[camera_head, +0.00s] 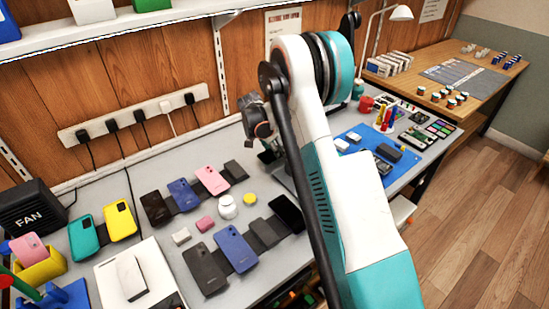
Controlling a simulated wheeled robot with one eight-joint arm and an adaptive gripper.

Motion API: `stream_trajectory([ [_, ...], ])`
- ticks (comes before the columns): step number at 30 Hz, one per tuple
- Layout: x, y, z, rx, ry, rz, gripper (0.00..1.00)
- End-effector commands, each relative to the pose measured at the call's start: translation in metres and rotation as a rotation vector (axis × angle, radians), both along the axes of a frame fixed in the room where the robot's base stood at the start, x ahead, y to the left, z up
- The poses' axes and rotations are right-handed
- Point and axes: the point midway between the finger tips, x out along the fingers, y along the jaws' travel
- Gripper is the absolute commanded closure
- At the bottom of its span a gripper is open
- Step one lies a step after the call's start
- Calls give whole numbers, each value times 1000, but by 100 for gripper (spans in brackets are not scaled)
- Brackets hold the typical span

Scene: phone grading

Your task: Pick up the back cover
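Several phone-shaped pieces lie flat in two rows on the grey bench; I cannot tell which is the back cover. The rear row has a black piece (155,208), a blue one (183,194), a pink one (211,180) and a dark one (236,170). The front row has a dark grey piece (205,268), a blue one (236,248), a dark one (263,233) and a glossy black one (288,212). My gripper (258,122) shows only as a dark part beside my arm, above the bench; its fingers cannot be made out.
A teal case (84,238) and a yellow case (120,221) lie at left near a black fan box (32,208). A white box (131,276) lies in front. A blue mat (374,160) with parts is right of my arm. My arm hides part of the bench.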

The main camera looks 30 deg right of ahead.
Motion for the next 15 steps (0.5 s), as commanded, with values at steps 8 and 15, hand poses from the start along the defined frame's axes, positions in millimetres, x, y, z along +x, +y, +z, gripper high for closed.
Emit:
stream_trajectory([
  [8, 0, 0, -37, 0, 0, 0, 71],
  [15, 0, 0, -36, 0, 0, 0, 71],
])
